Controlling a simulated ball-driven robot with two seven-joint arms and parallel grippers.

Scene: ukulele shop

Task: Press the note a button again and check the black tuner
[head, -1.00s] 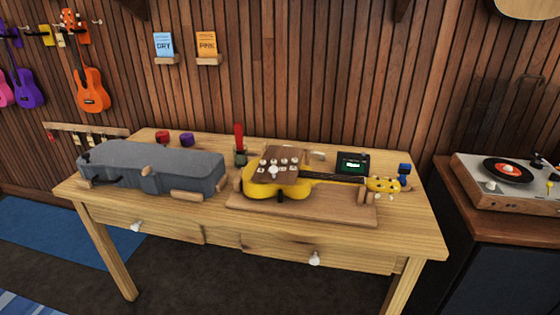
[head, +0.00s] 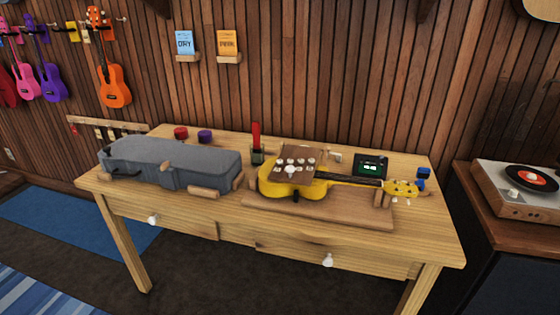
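A yellow ukulele (head: 275,191) lies on a wooden rest on the workbench, its neck pointing right. A brown panel (head: 297,154) with several pale round buttons sits over its body. The button labels are too small to read, so I cannot tell which is note A. The black tuner (head: 371,159) stands behind the neck. Its small green screen is lit, with whitish marks too small to read. Neither of my grippers is in view.
A grey ukulele case (head: 170,160) fills the bench's left side. Red (head: 181,133) and purple (head: 205,136) round items sit behind it. A red-handled tool (head: 256,135) stands mid-bench. A blue item (head: 423,172) is near the headstock. A record player (head: 515,185) stands right.

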